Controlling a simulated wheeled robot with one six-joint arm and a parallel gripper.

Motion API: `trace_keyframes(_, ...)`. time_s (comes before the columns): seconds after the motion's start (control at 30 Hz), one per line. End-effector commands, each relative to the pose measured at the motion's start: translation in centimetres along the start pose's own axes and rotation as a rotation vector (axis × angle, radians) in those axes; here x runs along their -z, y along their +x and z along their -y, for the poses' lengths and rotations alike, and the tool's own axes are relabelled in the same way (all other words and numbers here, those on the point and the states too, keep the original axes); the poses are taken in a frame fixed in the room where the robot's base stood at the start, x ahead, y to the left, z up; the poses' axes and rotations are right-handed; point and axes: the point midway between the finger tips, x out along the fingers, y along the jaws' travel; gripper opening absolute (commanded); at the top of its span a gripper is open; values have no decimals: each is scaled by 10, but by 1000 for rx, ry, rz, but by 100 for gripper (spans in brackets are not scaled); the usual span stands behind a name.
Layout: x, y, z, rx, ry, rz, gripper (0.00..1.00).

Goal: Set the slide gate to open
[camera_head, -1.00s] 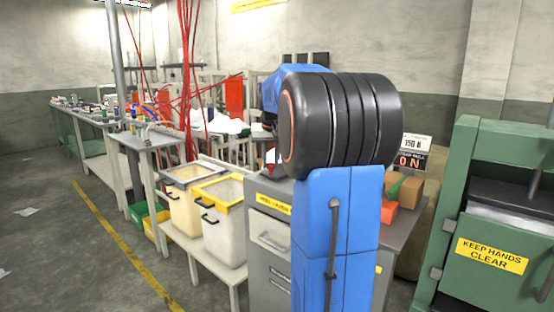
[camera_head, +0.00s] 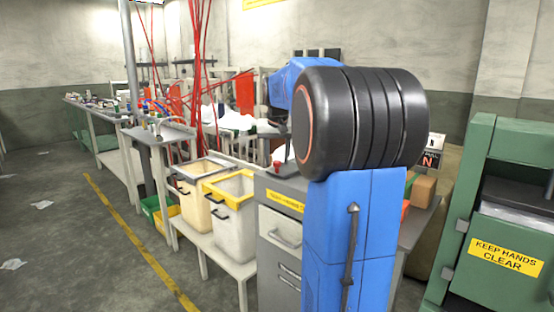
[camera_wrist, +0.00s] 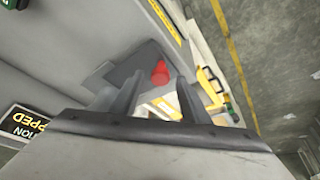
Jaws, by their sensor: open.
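A red knob (camera_wrist: 160,73) shows between the two fingers of my open gripper (camera_wrist: 155,92) in the wrist view. It stands by a dark grey plate (camera_wrist: 119,68) on a light grey surface, which I take to be the slide gate. The fingers are on either side of the knob in the picture; I cannot tell how far it is beyond the tips. In the head view a small red spot (camera_head: 277,165) shows on top of the grey cabinet (camera_head: 278,228), beside my blue and black arm. My arm hides much of the cabinet top. The gate's position cannot be read.
Two bins, one with a yellow rim (camera_head: 229,182), stand on a low bench left of the cabinet. A green machine (camera_head: 505,230) marked "KEEP HANDS CLEAR" stands at the right. A sign (camera_wrist: 27,124) ending in "PPED" lies near the gripper. The floor at left is mostly clear.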

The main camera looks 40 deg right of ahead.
Motion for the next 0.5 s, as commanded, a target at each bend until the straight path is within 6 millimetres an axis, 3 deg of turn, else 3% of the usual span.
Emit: trace_keyframes(0.5, 1, -95, 0, 1, 0, -4, 42)
